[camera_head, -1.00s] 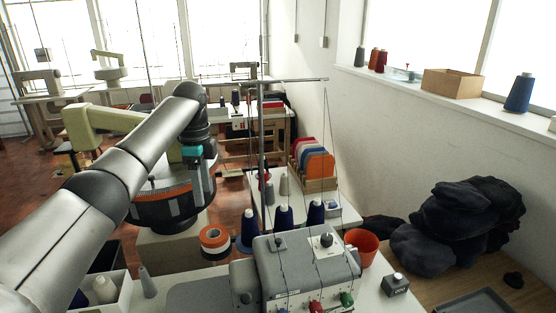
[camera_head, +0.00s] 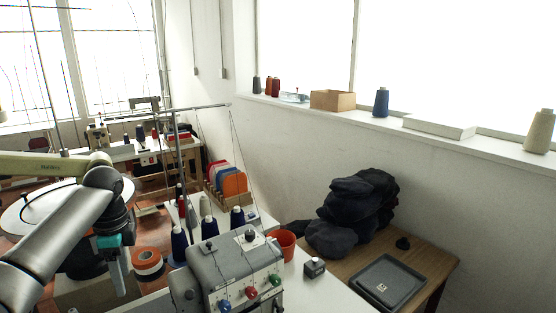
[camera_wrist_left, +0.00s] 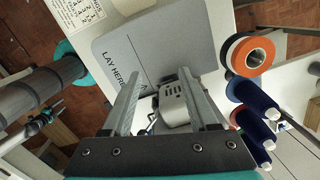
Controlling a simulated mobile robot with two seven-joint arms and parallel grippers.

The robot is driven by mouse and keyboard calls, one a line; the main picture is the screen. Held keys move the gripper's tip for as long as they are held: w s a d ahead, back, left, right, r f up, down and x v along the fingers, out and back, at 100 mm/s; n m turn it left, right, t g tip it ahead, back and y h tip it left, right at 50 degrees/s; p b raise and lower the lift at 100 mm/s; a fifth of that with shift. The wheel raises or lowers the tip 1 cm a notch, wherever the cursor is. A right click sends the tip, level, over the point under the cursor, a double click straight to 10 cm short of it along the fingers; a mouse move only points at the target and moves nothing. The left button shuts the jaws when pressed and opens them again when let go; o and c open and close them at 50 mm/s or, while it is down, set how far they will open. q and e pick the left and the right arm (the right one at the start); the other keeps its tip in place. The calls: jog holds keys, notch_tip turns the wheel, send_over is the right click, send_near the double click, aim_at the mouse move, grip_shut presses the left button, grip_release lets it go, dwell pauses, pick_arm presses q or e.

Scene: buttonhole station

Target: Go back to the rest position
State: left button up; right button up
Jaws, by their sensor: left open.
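My left arm comes in from the left in the head view, with its dark wrist and teal band above the near work area. My left gripper (camera_head: 118,278) points down there, left of the orange and white tape roll (camera_head: 147,263). In the left wrist view its two fingers (camera_wrist_left: 158,82) are apart. Nothing is held between them. A grey plate marked "LAY HERE" (camera_wrist_left: 120,48) lies beyond the fingers, and a small grey machine part (camera_wrist_left: 175,104) shows between them. My right gripper is not in view.
A grey sewing machine (camera_head: 235,272) with blue thread cones stands at the front, an orange cup (camera_head: 284,244) behind it. To the right are a dark cloth pile (camera_head: 352,212) and a grey tray (camera_head: 386,283) on a wooden table. Floor shows behind the arm.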

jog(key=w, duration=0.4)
pick_arm(q)
jog(key=s+d+f+n+t, duration=0.1)
jog(key=s+d+f, duration=0.5)
jog(key=d+f, duration=0.25)
jog(key=s+d+f+n+t, duration=0.1)
jog(key=s+d+f+n, duration=0.1)
jog(key=s+d+f, duration=0.6)
jog(key=s+d+r+n+t+h, duration=0.1)
jog(key=s+d+r+n+t, duration=0.2)
jog(key=s+n, duration=0.8)
jog(key=s+d+f+m+g+b, duration=0.1)
jog(key=s+f+m+b, duration=0.15)
jog(key=f, duration=1.15)
jog(key=s+f+m+g+b, duration=0.1)
jog(key=s+f+g+b, duration=0.15)
jog(key=f, duration=1.05)
jog(key=s+a+f+b, duration=0.2)
jog(key=s+f+b, duration=0.1)
jog(key=s+f, duration=1.2)
jog(key=shift+s+a+f, duration=0.15)
jog(key=shift+s+f, duration=0.1)
jog(key=shift+f, duration=0.5)
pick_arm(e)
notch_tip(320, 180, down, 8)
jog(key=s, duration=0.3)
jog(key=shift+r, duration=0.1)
